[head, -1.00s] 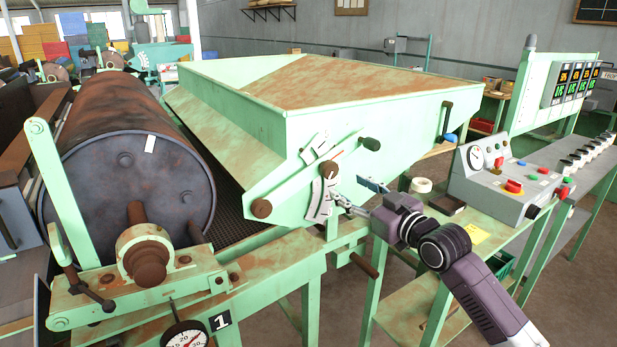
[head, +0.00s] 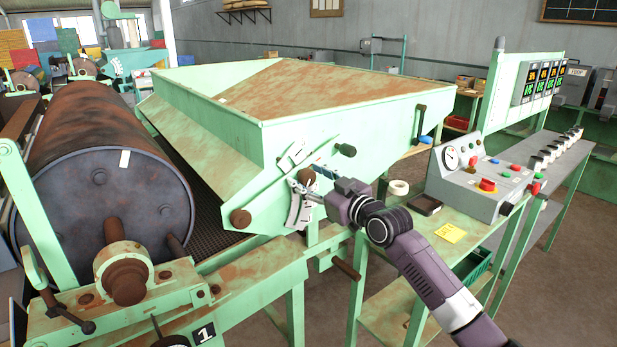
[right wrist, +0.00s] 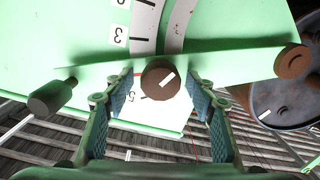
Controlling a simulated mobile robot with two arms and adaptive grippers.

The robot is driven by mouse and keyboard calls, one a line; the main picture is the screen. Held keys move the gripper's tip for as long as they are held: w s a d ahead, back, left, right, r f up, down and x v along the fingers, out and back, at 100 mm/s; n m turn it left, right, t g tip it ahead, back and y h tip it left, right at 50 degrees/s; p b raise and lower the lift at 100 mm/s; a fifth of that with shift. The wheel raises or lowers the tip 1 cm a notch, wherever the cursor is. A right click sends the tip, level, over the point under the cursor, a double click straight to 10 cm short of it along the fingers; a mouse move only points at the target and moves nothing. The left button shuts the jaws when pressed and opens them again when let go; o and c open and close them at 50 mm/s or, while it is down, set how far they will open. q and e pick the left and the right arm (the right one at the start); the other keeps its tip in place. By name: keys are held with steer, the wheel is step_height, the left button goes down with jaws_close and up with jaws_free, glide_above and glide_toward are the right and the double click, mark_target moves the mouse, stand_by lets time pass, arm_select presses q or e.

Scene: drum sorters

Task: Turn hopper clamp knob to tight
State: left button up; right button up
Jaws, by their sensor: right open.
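The clamp knob (head: 307,175) is a round rusty-brown knob on the side of the pale green hopper (head: 330,125). The right wrist view shows the knob (right wrist: 161,78) face-on with a slanted white mark. My right gripper (head: 314,187) is at the knob and partly covers it in the head view. In the wrist view the right gripper (right wrist: 158,90) is open, with one finger on each side of the knob and a visible gap to each. White curved scale plates (head: 299,205) with numbers lie beside the knob. My left gripper is not in view.
A dark green handle (head: 347,150) sticks out near the knob; another brown knob (head: 240,219) is lower left. A large rusty drum (head: 110,190) stands left. A control box (head: 480,185) and tape roll (head: 398,187) sit on the bench at right.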

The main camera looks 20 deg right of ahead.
steer(key=c, duration=1.2)
steer(key=shift+o, duration=0.2)
